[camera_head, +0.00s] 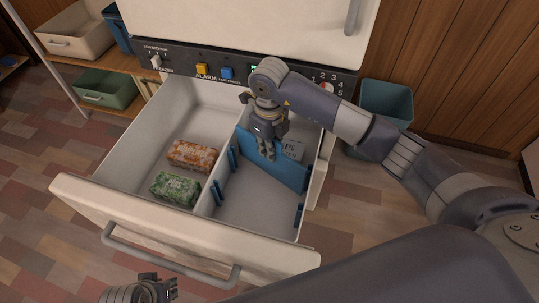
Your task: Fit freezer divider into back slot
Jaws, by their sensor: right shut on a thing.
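The blue freezer divider (272,168) is a flat panel standing across the right compartment of the open white drawer (185,245). My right gripper (266,153) is shut on its upper edge from above. Blue slot rails stand on the middle partition, one farther back (233,158) and one nearer the front (216,192). Another blue rail (299,214) is on the right wall. The divider is close to the back rails; I cannot tell whether its edges sit in them. My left gripper (158,286) is at the bottom left, outside the drawer, its jaw state unclear.
An orange package (192,156) and a green package (175,188) lie in the left compartment. A pale package (293,149) is partly hidden behind the divider. The drawer handle (170,262) sticks out in front. A blue-green bin (386,101) stands at right.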

